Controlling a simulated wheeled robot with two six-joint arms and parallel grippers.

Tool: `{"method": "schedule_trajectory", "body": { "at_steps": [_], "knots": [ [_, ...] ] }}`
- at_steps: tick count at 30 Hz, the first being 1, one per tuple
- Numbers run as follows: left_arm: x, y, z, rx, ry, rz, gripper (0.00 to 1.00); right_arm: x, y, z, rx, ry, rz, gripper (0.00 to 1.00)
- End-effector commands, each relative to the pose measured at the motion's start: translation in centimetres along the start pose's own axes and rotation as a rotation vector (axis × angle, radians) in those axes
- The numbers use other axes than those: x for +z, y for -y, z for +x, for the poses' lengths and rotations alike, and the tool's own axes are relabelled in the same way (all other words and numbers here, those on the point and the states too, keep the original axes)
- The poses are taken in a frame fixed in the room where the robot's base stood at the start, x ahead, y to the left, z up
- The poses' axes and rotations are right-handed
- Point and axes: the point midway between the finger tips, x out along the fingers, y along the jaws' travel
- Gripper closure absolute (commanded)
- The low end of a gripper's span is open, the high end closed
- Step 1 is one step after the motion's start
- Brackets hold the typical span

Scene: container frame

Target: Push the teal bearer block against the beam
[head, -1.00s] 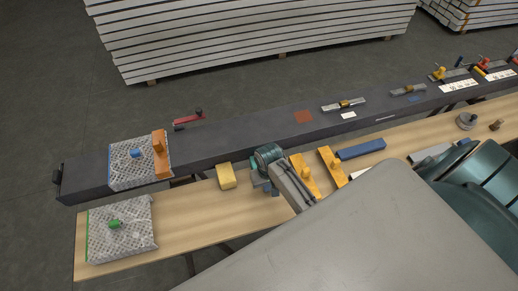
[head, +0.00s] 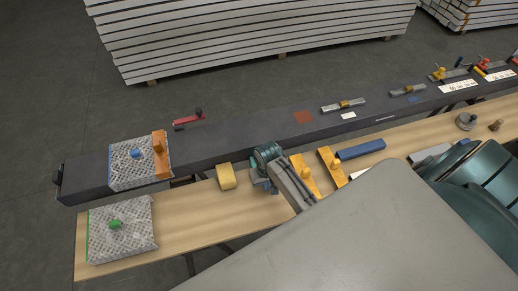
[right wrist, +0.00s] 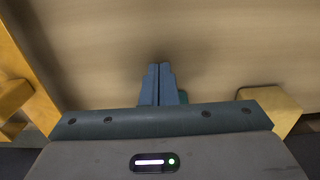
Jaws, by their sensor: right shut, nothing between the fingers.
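My right gripper (head: 270,187) is low over the wooden bench, beside the yellow block, with the beam (head: 240,143) beyond it. In the right wrist view its two blue-grey fingers (right wrist: 158,84) are together and hold nothing. My left gripper is not in view.
A yellow block (head: 227,177) stands left of my right gripper. Orange-yellow knobbed pieces (head: 304,178) and a blue bar (head: 361,149) lie to its right. A speckled plate (head: 121,229) covers the bench's left end. Bare wood (head: 190,205) lies between plate and gripper.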

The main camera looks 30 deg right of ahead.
Motion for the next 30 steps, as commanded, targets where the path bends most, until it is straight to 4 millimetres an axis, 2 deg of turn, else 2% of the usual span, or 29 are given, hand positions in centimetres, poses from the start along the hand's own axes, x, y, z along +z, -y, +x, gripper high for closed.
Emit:
{"method": "schedule_trajectory", "body": {
  "at_steps": [30],
  "knots": [
    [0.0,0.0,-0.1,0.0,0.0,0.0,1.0,-2.1,0.0,0.0,0.0,0.0,0.0,1.0]
  ]
}}
